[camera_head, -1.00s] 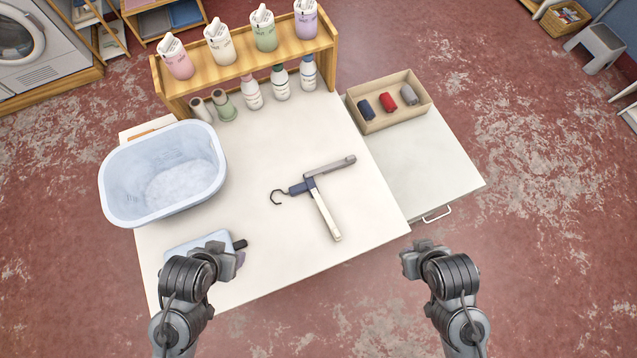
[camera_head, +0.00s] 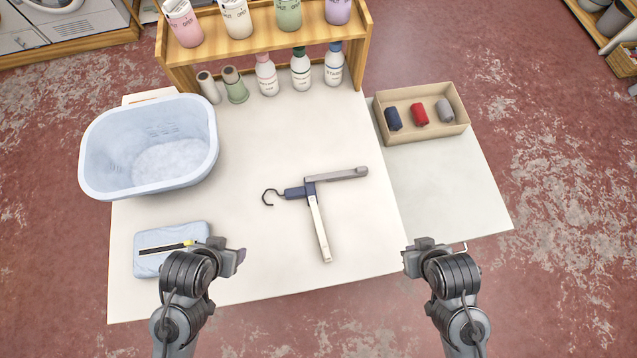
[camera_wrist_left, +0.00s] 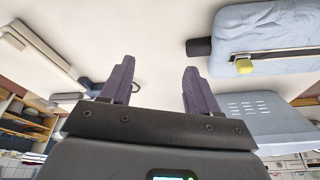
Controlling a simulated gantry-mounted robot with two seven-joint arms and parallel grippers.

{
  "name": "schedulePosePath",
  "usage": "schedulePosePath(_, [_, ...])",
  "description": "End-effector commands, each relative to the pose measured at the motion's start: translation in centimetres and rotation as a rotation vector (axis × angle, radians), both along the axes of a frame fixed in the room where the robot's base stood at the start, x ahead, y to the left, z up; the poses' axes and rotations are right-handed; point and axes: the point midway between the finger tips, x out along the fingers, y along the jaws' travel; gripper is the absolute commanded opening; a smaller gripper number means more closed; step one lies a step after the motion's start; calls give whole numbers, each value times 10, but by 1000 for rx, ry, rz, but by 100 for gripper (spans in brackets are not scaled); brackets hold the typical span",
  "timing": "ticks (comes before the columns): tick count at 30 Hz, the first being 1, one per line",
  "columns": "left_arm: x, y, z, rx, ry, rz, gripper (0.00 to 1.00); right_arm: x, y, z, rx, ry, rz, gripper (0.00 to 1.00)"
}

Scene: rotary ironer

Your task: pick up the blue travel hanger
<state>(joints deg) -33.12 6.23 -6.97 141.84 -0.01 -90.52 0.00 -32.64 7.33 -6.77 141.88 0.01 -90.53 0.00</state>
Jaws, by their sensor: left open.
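The blue travel hanger (camera_head: 309,188) lies on the white table right of its middle. It has a navy centre, a black hook (camera_head: 268,197) pointing left, a grey arm to the right and a white arm toward the front. Part of it shows at the upper left of the left wrist view (camera_wrist_left: 40,38). My left gripper (camera_head: 238,258) is open and empty, to the left and front of the hanger; its two fingers show apart in the wrist view (camera_wrist_left: 155,82). My right gripper (camera_head: 410,256) is near the table's front right corner, apart from the hanger; its jaw opening is unclear.
A blue tub (camera_head: 95,160) stands back left. A wooden shelf (camera_head: 260,47) with bottles is behind. A cardboard box (camera_head: 420,135) with rolls sits right. Table around the hanger is clear.

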Motion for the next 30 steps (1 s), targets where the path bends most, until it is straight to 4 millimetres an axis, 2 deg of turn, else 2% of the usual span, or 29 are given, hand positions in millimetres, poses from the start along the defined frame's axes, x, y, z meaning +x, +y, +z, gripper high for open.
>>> schedulePosePath(4, [0, 4, 3, 10, -4, -3, 61, -7, 5, -1, 14, 16, -2, 0])
schedulePosePath(13, [0, 3, 3, 11, -4, -7, 62, -4, 3, 1, 10, 7, -4, 0])
schedulePosePath(17, [10, -3, 5, 11, -33, -26, 62, -4, 3, 1, 9, 7, -3, 0])
schedulePosePath(20, [28, -15, 9, 11, -88, -68, 62, -4, 3, 1, 9, 7, -3, 0])
schedulePosePath(23, [57, -35, 18, 9, -177, -138, 62, -4, 3, 1, 8, 6, -2, 0])
schedulePosePath(26, [89, -65, 31, -1, -291, -239, 62, -4, 3, 1, 8, 7, -3, 0])
schedulePosePath(30, [130, -116, 51, -27, -452, -418, 62, -4, 2, 1, 8, 7, -3, 0])
